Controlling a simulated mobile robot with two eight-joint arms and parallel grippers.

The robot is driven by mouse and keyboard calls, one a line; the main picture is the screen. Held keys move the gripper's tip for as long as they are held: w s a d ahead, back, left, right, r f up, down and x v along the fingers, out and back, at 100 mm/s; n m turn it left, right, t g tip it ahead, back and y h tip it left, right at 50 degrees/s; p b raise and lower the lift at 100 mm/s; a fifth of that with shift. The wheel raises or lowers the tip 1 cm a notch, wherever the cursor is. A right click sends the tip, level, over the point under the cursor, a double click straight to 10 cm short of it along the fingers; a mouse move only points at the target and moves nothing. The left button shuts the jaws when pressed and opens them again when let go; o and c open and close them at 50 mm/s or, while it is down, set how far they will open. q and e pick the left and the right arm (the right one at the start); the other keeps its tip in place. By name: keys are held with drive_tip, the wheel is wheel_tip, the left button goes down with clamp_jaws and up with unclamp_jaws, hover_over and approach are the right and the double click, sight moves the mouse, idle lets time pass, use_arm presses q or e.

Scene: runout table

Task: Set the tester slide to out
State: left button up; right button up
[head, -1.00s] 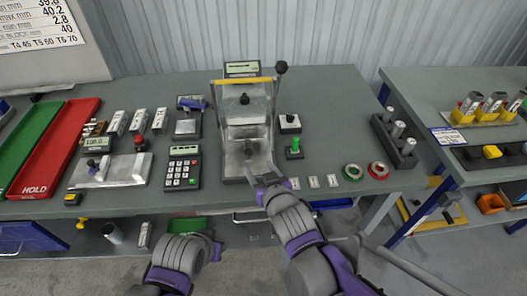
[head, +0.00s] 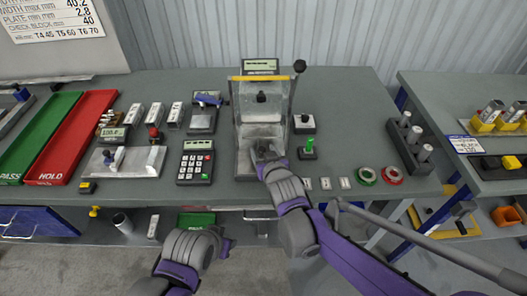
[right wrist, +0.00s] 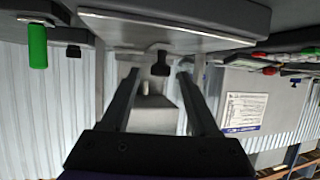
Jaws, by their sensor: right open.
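The tester (head: 261,110) stands at the middle of the bench, with a display on top, a yellow bar, a clear front and a lever with a dark ball at its right. Its metal slide (head: 247,163) is low at the front; how far in or out it sits is hard to tell. My right gripper (head: 266,155) is at the tester's lower front and covers part of it. In the right wrist view the open fingers stand either side of a small black knob (right wrist: 160,66) beneath a steel plate (right wrist: 160,33). My left gripper (head: 228,243) is low in front of the bench, its fingers unclear.
A green-button box (head: 308,149) and a black-knobbed box (head: 304,122) stand close right of the tester. A keypad (head: 195,162) is at its left. Green and red rings (head: 379,176) lie right of my right arm. Red and green trays (head: 75,140) are far left.

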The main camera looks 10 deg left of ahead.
clamp_jaws()
idle(1.4)
